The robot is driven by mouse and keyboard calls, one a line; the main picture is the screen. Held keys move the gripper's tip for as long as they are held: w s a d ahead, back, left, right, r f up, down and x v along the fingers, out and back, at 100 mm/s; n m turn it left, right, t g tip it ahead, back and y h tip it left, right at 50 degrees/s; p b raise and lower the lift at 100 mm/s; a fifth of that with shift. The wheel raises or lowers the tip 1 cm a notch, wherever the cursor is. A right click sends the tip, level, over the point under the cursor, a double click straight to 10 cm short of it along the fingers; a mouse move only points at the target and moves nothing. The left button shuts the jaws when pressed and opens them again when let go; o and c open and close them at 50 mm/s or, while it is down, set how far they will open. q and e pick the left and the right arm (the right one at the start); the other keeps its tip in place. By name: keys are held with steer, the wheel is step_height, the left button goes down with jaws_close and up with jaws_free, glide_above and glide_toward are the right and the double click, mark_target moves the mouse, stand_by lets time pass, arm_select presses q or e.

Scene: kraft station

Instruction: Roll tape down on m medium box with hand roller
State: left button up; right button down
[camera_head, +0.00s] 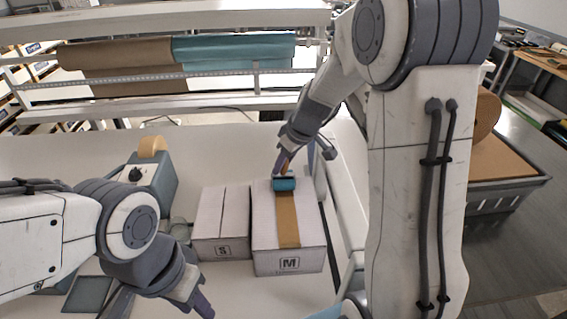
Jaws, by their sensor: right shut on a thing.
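The medium box (310,235), white with a black M label, stands closed on the white table in the middle of the head view. My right gripper (284,166) is shut on the hand roller (285,184). The teal roller sits at the far end of the tape and appears to touch the box top. My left gripper (200,300) is at the lower left, in front of the boxes and away from them. Its fingers are seen from the side, so its opening is unclear.
A smaller white box (221,225) marked S stands just left of the medium box. A tape dispenser (152,172) stands further left. Brown and teal paper rolls (120,60) hang on a rack behind. A grey crate (500,195) is at the right.

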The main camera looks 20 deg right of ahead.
steer(key=shift+s+f, duration=0.1)
steer(key=shift+s, duration=0.05)
steer(key=shift+s+a+b, duration=0.2)
steer(key=shift+s+b, duration=0.3)
steer(key=shift+s, duration=0.2)
steer(key=shift+s+a, duration=0.15)
steer(key=shift+s, duration=0.2)
steer(key=shift+s, duration=0.1)
steer(key=shift+s+a+b, duration=0.3)
steer(key=shift+s+b, duration=0.15)
steer(key=shift+s, duration=0.5)
steer(key=shift+s, duration=0.15)
steer(key=shift+s+a+b, duration=0.3)
steer(key=shift+s+b, duration=0.05)
steer(key=shift+s, duration=0.6)
steer(key=shift+s+a+b, duration=0.25)
steer(key=shift+s+b, duration=0.1)
steer(key=shift+s, duration=0.55)
steer(key=shift+s+a, duration=0.2)
steer(key=shift+s, duration=0.45)
steer(key=shift+s+a, duration=0.15)
steer(key=shift+s, duration=0.45)
steer(key=shift+s, duration=0.1)
